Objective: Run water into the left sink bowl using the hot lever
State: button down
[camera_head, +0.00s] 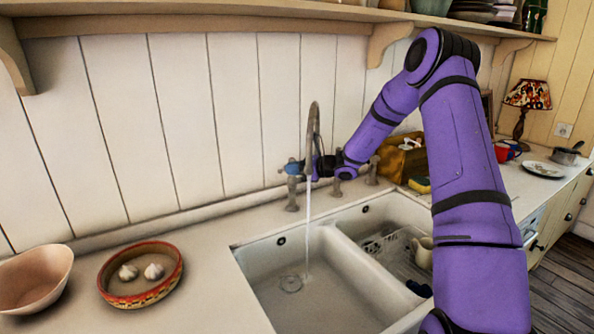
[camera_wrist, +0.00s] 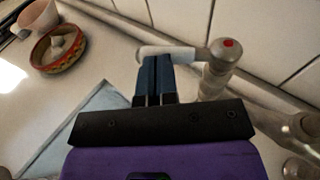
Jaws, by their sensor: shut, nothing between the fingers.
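The curved metal spout (camera_head: 314,125) stands behind the sink, and a stream of water (camera_head: 308,225) falls from it into the left sink bowl (camera_head: 268,262). The hot lever (camera_head: 292,192) is the left tap post. In the wrist view its cap (camera_wrist: 228,44) has a red dot, and its pale handle (camera_wrist: 168,52) points left. My gripper (camera_head: 292,169) is at this lever, behind the spout. In the wrist view its dark blue fingers (camera_wrist: 155,68) are shut together with their tips against or very near the handle; contact is unclear. Nothing is held between them.
Two more tap posts stand to the right, one at the far side (camera_head: 372,172). The right bowl (camera_head: 400,215) holds a rack and a cream jug (camera_head: 422,252). A patterned dish (camera_head: 112,292) with garlic and a pink bowl (camera_head: 35,278) stand left. A shelf (camera_head: 200,22) overhangs.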

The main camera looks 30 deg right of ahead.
aim_at(282, 167)
jog(key=shift+w+a, duration=0.7)
jog(key=shift+a, duration=0.3)
jog(key=shift+w+a, duration=0.35)
jog(key=shift+w, duration=0.1)
jog(key=shift+w+a, duration=0.1)
jog(key=shift+a, duration=0.05)
